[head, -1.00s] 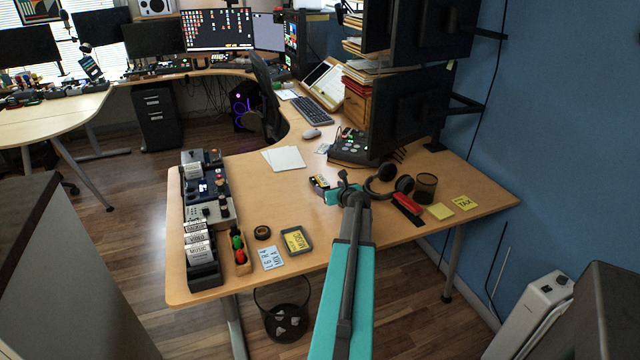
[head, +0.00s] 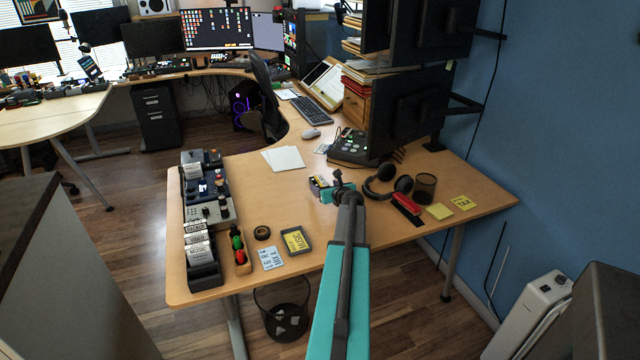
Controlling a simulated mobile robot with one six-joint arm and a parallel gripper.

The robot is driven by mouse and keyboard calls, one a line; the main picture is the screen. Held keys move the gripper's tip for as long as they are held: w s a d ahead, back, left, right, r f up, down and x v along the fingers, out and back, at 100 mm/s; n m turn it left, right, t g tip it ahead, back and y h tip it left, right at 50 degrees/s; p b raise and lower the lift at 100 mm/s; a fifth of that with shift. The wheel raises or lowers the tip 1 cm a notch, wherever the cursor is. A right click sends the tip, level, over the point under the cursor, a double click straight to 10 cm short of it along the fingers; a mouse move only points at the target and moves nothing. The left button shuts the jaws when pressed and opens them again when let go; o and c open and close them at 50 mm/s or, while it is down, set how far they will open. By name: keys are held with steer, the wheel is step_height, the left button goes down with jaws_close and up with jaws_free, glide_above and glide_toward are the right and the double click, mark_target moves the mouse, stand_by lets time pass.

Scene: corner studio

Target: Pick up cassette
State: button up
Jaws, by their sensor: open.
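A small dark cassette (head: 316,182) with a yellow edge lies on the wooden desk (head: 285,205), near its middle. My gripper (head: 321,190) is low over the desk, right at the cassette's near right side. Its teal body hides part of the cassette. The jaws are open; I cannot tell whether the cassette is between the fingers or touching them.
Headphones (head: 385,182), a mesh pencil cup (head: 424,187) and a red-and-black item (head: 406,208) are to the right. Paper sheets (head: 284,158) lie behind left.

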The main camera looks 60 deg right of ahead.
mark_target(323, 186)
steer(key=shift+x, duration=1.75)
steer(key=shift+f, duration=0.1)
steer(key=c, duration=1.3)
steer(key=shift+o, duration=0.2)
step_height(323, 186, up, 2)
steer(key=shift+a+r, duration=0.1)
steer(key=shift+s+a+r, duration=0.2)
steer(key=shift+s+r, duration=0.1)
steer(key=shift+r, duration=0.4)
steer(key=s+a, duration=0.3)
steer(key=s, duration=0.1)
steer(key=s+a+r+b, duration=0.1)
steer(key=s+a, duration=0.2)
steer(key=s, duration=0.1)
steer(key=s+a+b, duration=0.1)
steer(key=s+a, duration=0.2)
steer(key=s, duration=0.1)
steer(key=shift+s+r, duration=0.25)
